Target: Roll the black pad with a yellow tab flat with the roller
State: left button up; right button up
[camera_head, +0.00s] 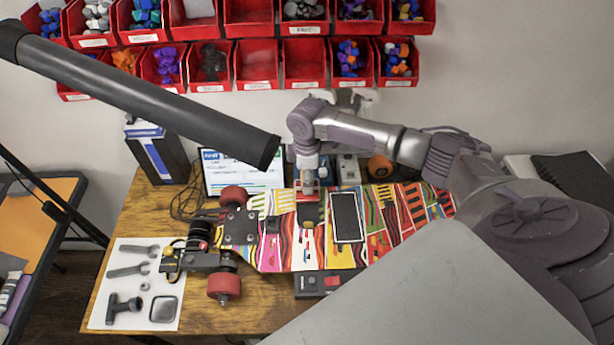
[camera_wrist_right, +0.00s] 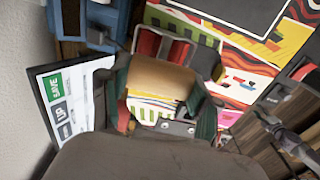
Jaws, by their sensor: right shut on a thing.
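The colourful skateboard deck (camera_head: 285,255) lies across the wooden table. A dark pad (camera_head: 311,212) with a small yellowish tab (camera_head: 307,225) shows on the deck, just below my right gripper (camera_head: 309,186) in the head view. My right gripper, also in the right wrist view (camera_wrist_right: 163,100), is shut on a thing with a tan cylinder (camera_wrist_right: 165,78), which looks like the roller. It is low over the deck near the pad. I cannot tell whether it touches the pad. My left gripper is not in view.
A larger black pad with a pale border (camera_head: 347,217) lies right of the dark pad. Wheels (camera_head: 224,286) stand out at the board's left end. A white sheet with tools (camera_head: 135,285) lies at left. A monitor (camera_head: 240,172) stands behind. Red bins (camera_head: 257,65) line the wall.

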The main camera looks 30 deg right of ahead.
notch_tip(320, 180, up, 5)
jog(key=p, duration=0.4)
jog(key=shift+f, duration=0.2)
jog(key=shift+r, duration=0.85)
jog(key=shift+f, duration=0.1)
